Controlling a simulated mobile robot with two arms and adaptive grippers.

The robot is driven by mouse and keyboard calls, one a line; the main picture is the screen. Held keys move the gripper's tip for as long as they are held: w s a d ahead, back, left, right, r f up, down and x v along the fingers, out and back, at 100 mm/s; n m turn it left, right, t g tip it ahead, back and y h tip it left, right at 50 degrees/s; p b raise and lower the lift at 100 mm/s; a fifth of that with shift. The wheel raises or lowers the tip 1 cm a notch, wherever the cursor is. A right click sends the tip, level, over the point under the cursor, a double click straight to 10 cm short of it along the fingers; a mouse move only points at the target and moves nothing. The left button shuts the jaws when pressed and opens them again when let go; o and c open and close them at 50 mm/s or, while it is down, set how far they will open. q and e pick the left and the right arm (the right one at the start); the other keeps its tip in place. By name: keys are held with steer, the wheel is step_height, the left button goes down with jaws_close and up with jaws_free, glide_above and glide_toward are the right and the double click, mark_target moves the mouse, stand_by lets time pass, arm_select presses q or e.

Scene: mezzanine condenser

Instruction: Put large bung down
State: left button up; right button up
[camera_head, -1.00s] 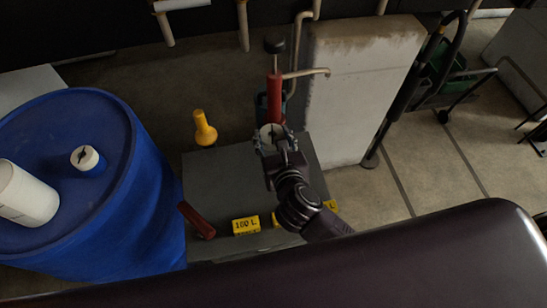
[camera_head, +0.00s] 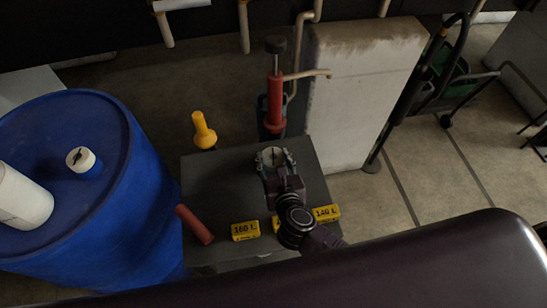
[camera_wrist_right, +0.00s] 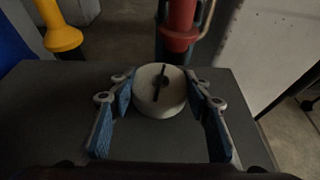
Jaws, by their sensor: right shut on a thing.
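The large bung (camera_wrist_right: 160,90) is a round white cap with a dark slot across its top. My right gripper (camera_head: 273,160) is shut on it, one finger on each side. In the head view the bung (camera_head: 272,156) is over the far part of the dark grey box top (camera_head: 215,178). I cannot tell whether its underside touches the top. In the right wrist view the blue-padded fingers of the right gripper (camera_wrist_right: 160,104) flank the bung. My left gripper is not in view.
A blue drum (camera_head: 140,180) at left carries a smaller white-topped cap (camera_head: 80,160) and a white cylinder (camera_head: 22,200). A red pump (camera_head: 274,105) and yellow funnel-like thing (camera_head: 203,130) stand behind the box. A red-brown tube (camera_head: 195,224) and yellow labels (camera_head: 245,231) are at its front edge.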

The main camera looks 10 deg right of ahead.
steer(key=shift+f, duration=0.2)
steer(key=o, duration=1.1)
steer(key=shift+o, duration=0.2)
steer(key=shift+r, duration=0.2)
steer(key=v, duration=1.2)
steer(key=shift+r, duration=0.1)
